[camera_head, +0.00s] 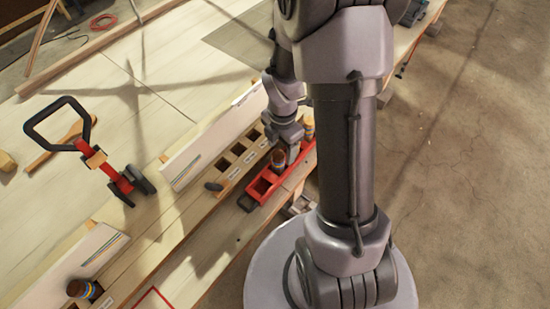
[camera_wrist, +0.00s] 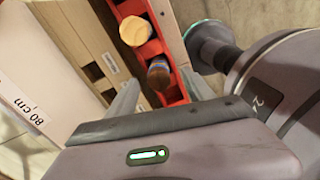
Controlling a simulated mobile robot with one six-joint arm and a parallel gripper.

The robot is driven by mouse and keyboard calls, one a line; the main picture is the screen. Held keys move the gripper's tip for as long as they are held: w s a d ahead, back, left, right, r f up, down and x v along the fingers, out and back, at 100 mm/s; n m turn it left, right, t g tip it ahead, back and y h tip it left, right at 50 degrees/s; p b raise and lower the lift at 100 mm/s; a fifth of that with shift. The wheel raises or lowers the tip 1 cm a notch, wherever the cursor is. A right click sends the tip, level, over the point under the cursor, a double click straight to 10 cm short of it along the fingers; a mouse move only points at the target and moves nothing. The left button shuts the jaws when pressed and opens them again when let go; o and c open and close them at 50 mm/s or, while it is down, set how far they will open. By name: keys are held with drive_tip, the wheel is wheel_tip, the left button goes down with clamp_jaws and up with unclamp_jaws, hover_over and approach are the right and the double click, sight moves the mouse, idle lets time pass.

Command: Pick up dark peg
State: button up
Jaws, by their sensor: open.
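A dark brown peg (camera_head: 278,158) stands in the red tray (camera_head: 262,186) along the table's edge. In the wrist view this brown peg (camera_wrist: 159,74) shows beyond my fingers, roughly between them. A lighter, tan-topped peg (camera_wrist: 135,30) stands in the same tray; it shows partly in the head view (camera_head: 307,121). My gripper (camera_head: 291,155) is open above the tray, close to the brown peg; in the wrist view its fingers (camera_wrist: 158,98) are apart and empty. I cannot tell if either finger touches the peg. Another dark peg (camera_head: 80,289) stands in the wooden rack at the lower left.
A wooden rack (camera_head: 235,172) with square holes and labels runs beside the tray. White panels (camera_head: 205,140) stand behind it. A dark rounded piece (camera_head: 213,186) lies by the rack. The table's middle is mostly clear.

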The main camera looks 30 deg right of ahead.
sight(278, 162)
drive_tip(key=shift+f, duration=0.9)
drive_tip(key=f, duration=0.2)
drive_tip(key=f+b, duration=0.2)
drive_tip(key=f, duration=0.1)
drive_tip(key=shift+w+a+f, duration=0.15)
drive_tip(key=shift+a+f, duration=0.2)
drive_tip(key=shift+r, duration=0.1)
clamp_jaws()
